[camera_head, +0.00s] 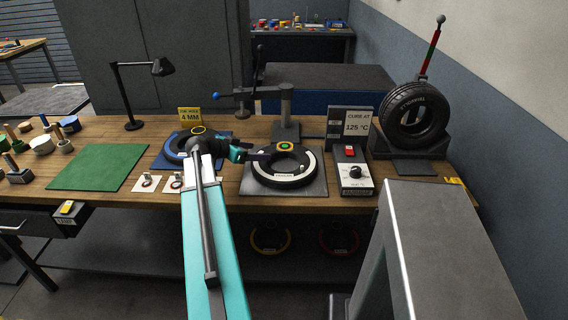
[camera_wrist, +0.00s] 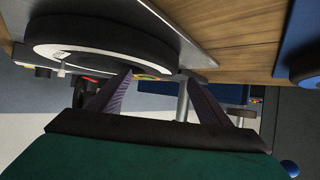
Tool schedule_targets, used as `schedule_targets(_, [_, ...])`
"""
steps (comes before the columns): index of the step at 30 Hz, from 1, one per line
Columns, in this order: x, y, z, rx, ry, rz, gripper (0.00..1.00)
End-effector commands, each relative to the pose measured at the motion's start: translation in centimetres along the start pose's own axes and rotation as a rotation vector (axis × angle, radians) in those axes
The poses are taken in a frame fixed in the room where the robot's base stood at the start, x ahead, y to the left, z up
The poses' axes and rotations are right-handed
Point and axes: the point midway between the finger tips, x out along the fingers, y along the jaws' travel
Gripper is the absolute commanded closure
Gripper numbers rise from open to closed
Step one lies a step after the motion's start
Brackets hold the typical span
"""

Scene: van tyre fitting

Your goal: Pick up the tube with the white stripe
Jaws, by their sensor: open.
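The tube with the white stripe (camera_head: 290,179) is a black ring lying flat on the dark plate (camera_head: 313,188) of the bench press. It also shows in the wrist view at the upper left (camera_wrist: 90,50), with its white band and a small label. A round green and orange patch (camera_head: 285,146) sits at its far side. My gripper (camera_head: 257,153) is open at the tube's left far side. In the wrist view my gripper (camera_wrist: 160,80) has its two fingers spread with nothing held between them; whether they touch the tube cannot be told.
The press column (camera_head: 288,110) with its blue-knobbed lever stands just behind the tube. A control box (camera_head: 352,178) with a dial is at its right. A blue-striped tube (camera_head: 175,147) lies to the left. A mounted tyre (camera_head: 415,115) stands far right. The green mat (camera_head: 98,167) is clear.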

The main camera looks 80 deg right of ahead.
Motion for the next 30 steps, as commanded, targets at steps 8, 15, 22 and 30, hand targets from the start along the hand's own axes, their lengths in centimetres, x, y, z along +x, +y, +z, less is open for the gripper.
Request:
schedule_targets(8, [0.1,0.0,-0.1,0.0,0.0,0.0,0.28])
schedule_targets(15, [2.0,-0.1,-0.3,-0.002,-0.001,0.002,0.28])
schedule_targets(22, [4.5,-0.1,-0.1,-0.001,-0.001,0.0,0.28])
schedule_targets(30, [5.1,-0.1,0.0,-0.001,0.0,-0.002,0.28])
